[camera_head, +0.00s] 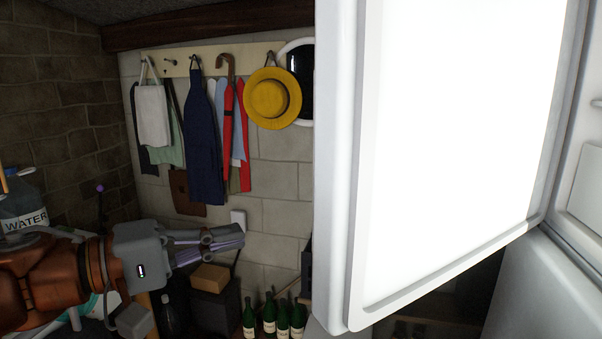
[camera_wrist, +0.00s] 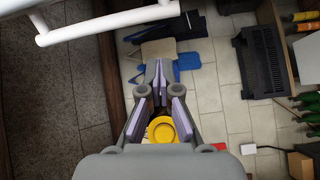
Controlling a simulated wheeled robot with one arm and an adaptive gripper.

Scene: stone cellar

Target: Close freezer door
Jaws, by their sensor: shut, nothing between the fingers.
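The freezer door (camera_head: 455,150) stands wide open in the head view, its bright white inner panel facing me. Its thick left edge is near the middle of the picture. The white freezer body (camera_head: 560,285) shows at the right, where the door meets it. My gripper (camera_head: 232,237) is to the left of the door's free edge, apart from it in the picture, with its fingers shut and empty. In the wrist view my gripper (camera_wrist: 159,75) points towards the wall, and a white bar (camera_wrist: 105,22) crosses the top left. I cannot tell whether that bar is the door's handle.
A coat rack (camera_head: 205,58) with aprons and a yellow hat (camera_head: 272,97) hangs on the stone wall behind. Several green bottles (camera_head: 270,315) and a cardboard box (camera_head: 210,277) are low behind my gripper. A water container (camera_head: 25,215) is at the left.

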